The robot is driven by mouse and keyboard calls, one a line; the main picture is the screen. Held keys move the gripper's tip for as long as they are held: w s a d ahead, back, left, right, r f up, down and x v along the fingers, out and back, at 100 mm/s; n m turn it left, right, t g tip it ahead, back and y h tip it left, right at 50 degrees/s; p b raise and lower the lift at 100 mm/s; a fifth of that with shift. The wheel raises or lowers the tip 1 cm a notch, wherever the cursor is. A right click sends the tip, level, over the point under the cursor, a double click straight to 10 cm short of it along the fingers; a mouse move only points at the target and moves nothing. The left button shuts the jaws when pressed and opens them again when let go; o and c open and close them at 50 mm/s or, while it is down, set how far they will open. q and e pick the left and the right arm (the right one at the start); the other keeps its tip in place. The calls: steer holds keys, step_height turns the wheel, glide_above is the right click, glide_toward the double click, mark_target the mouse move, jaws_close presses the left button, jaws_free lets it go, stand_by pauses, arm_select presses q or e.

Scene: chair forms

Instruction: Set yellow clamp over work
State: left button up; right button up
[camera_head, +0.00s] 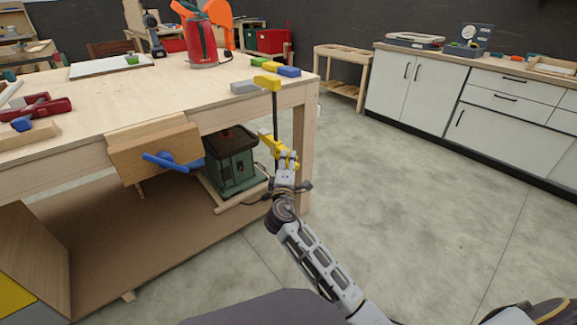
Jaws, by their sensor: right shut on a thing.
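The yellow clamp (267,83) stands upright at the near right corner of the wooden workbench (110,95). Its upper yellow jaw is level with the bench top and its dark bar hangs down in front of the edge. My right gripper (286,158) is shut on the clamp's lower yellow part, below the bench top. A grey block (244,87) lies on the bench top just left of the upper jaw. I cannot tell whether the jaw touches it or the bench. My left gripper is not in view.
Green, yellow and blue blocks (288,71) lie behind the clamp. A red kettle-like object (201,44) stands further back. A wooden vise (157,150) with a blue handle juts from the bench front. A green machine (232,160) sits below. The floor at right is clear.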

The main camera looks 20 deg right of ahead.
mark_target(271, 150)
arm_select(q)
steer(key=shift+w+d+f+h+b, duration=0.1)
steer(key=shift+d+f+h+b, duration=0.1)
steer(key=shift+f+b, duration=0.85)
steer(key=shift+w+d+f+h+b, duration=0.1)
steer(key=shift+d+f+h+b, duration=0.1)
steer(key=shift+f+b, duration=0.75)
arm_select(e)
steer(key=shift+w+a, duration=0.6)
steer(key=shift+w, duration=0.95)
steer(key=shift+w+a, duration=0.55)
steer(key=shift+w, duration=0.95)
steer(key=shift+w+a, duration=0.6)
steer(key=shift+w, duration=0.95)
